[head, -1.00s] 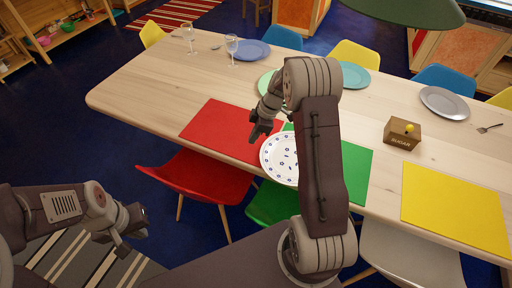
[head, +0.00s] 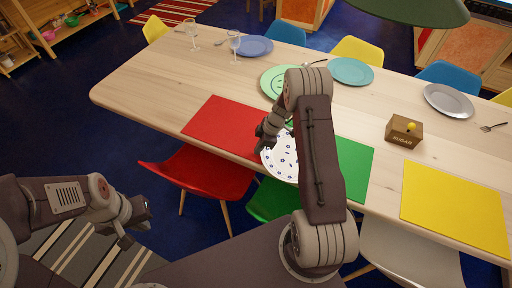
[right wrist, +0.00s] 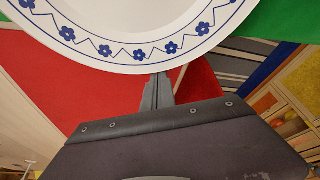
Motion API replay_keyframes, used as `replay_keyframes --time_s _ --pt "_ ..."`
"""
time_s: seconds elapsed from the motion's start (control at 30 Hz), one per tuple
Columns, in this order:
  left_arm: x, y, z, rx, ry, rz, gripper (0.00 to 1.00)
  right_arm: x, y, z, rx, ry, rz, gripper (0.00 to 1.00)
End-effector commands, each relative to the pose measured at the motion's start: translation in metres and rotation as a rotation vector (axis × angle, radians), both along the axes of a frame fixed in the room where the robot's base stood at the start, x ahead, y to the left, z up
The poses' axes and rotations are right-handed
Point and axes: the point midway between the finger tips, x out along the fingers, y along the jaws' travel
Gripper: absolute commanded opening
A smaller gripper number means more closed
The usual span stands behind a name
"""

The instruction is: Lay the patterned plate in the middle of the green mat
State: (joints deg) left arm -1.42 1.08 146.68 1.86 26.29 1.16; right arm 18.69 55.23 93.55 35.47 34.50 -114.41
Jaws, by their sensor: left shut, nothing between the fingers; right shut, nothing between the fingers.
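The patterned plate (head: 279,158) is white with blue flowers round its rim. It lies near the table's front edge, overlapping the left part of the green mat (head: 353,165); my right arm hides its right side. The plate rim (right wrist: 140,50) fills the top of the right wrist view, with green mat (right wrist: 285,20) at the upper right. My right gripper (head: 264,140) is at the plate's left rim, shut and empty; its fingers (right wrist: 157,90) point at the rim, and I cannot tell whether they touch it. My left gripper (head: 138,222) is shut and empty, off the table at the lower left.
A red mat (head: 218,125) lies left of the plate and a yellow mat (head: 455,208) on the right. The sugar box (head: 403,131), green plate (head: 272,80) and glasses (head: 235,45) stand farther back. Red (head: 200,180) and green (head: 270,202) chairs stand along the front edge.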

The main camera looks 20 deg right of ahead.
Motion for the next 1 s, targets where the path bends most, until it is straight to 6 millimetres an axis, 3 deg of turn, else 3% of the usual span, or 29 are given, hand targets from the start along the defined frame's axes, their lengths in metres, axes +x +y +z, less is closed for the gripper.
replay_keyframes --time_s 0.23,0.5,0.7,1.0 --pt "0.000 0.000 -0.010 0.000 0.000 0.000 0.00 -0.002 -0.008 -0.004 -0.001 -0.001 -0.003 0.00" --pt "0.000 0.000 -0.054 0.000 0.000 0.000 0.00 -0.032 -0.073 -0.008 -0.001 -0.003 -0.006 0.00" --pt "0.000 0.000 -0.064 0.000 0.000 0.000 0.00 -0.048 -0.106 -0.002 -0.001 -0.001 -0.003 0.00" --pt "0.000 0.000 -0.064 0.000 0.000 0.000 0.00 -0.051 -0.113 0.000 0.000 0.000 0.000 0.00"
